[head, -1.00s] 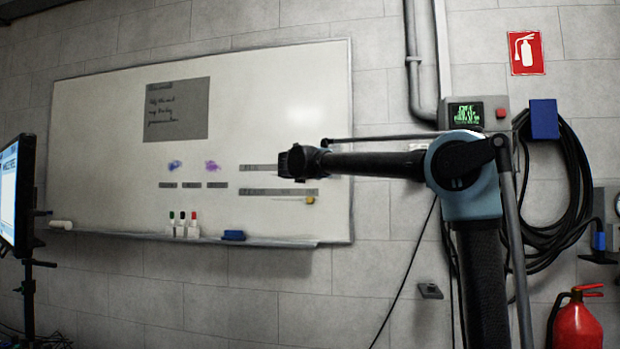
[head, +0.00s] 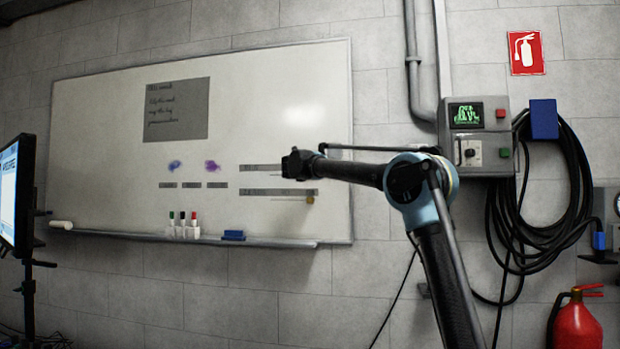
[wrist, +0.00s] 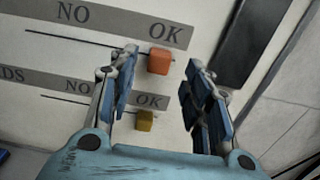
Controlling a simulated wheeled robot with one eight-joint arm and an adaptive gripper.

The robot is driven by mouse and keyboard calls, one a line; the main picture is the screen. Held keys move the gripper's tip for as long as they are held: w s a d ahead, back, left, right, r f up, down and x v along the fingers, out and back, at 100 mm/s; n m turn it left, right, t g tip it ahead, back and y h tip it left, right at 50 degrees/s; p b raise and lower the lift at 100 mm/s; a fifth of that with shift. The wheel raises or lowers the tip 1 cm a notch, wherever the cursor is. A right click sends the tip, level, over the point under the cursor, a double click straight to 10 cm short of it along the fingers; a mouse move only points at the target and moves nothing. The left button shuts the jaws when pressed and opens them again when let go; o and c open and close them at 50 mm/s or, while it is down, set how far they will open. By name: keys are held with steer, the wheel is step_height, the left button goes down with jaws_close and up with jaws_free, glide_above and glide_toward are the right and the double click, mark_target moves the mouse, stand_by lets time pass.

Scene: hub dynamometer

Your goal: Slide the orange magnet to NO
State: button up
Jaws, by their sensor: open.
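The orange magnet (wrist: 159,61) sits on the whiteboard at the OK end of the upper line in the wrist view, under the OK label (wrist: 165,37). The NO label (wrist: 73,13) is to its left along the same strip. My gripper (wrist: 163,65) is open, its fingers pointing at the board, one on each side of the orange magnet with the magnet nearer the left finger. I cannot tell whether a finger touches it. In the head view my gripper (head: 293,163) is in front of the board and hides the orange magnet.
A yellow magnet (wrist: 145,121) is on the lower line under its OK label; it also shows in the head view (head: 310,199). The whiteboard (head: 100,110) has a tray with markers (head: 182,228) and a blue eraser (head: 233,235). A control box (head: 478,135) hangs to the right.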

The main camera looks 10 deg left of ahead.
steer(key=shift+w, duration=2.75)
steer(key=shift+c, duration=0.2)
jaws_close()
